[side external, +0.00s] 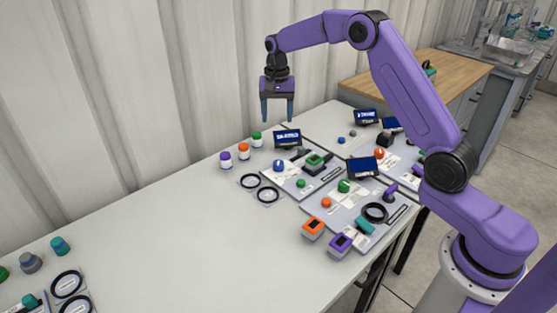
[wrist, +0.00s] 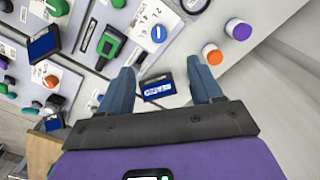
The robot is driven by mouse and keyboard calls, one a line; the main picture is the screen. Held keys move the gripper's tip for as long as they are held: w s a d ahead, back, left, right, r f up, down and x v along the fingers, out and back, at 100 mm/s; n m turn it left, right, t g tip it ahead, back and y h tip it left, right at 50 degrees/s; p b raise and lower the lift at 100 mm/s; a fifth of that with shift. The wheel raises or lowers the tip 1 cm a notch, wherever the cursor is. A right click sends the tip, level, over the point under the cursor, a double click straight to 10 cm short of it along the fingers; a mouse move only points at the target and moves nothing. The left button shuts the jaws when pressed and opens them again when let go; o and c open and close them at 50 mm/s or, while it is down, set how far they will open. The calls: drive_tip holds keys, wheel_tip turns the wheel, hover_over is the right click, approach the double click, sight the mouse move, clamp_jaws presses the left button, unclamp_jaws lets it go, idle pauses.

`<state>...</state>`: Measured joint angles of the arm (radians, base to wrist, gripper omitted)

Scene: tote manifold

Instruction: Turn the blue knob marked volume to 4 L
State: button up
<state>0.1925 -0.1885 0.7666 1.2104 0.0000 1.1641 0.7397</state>
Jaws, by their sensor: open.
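A blue knob (side external: 278,165) stands on a grey panel with a white label card, near the middle of the table. I cannot read the word volume or the scale values. My gripper (side external: 278,110) is open and empty, pointing down, well above the table and the small blue-screened display (side external: 287,138). In the wrist view, my gripper's fingertips (wrist: 161,70) are apart, with the display (wrist: 157,88) showing between them and the knob beyond.
Bottles with purple (side external: 226,160), orange (side external: 243,151) and green (side external: 256,138) lids stand left of the display. A green lever block (side external: 314,160) sits right of the knob. More panels with knobs and screens lie to the right. The table's left middle is clear.

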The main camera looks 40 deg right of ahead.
sight(279, 162)
drive_tip(key=f, duration=1.2)
drive_tip(key=d+f, duration=0.1)
drive_tip(key=f, duration=0.4)
drive_tip(key=shift+w+f, duration=0.25)
drive_tip(key=shift+f, duration=0.15)
drive_tip(key=c, duration=1.1)
